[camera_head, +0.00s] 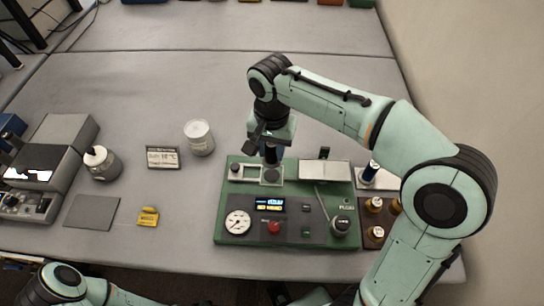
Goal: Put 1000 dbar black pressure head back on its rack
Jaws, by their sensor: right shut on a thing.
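My right gripper (270,138) points down over the back left of the green bench unit (222,215). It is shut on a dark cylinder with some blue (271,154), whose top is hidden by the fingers. The cylinder is upright, just above or in a pale block on the unit; contact cannot be told. I cannot read any marking on it. A brown rack (366,240) right of the unit holds brass-topped heads (374,204). My left gripper is not visible.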

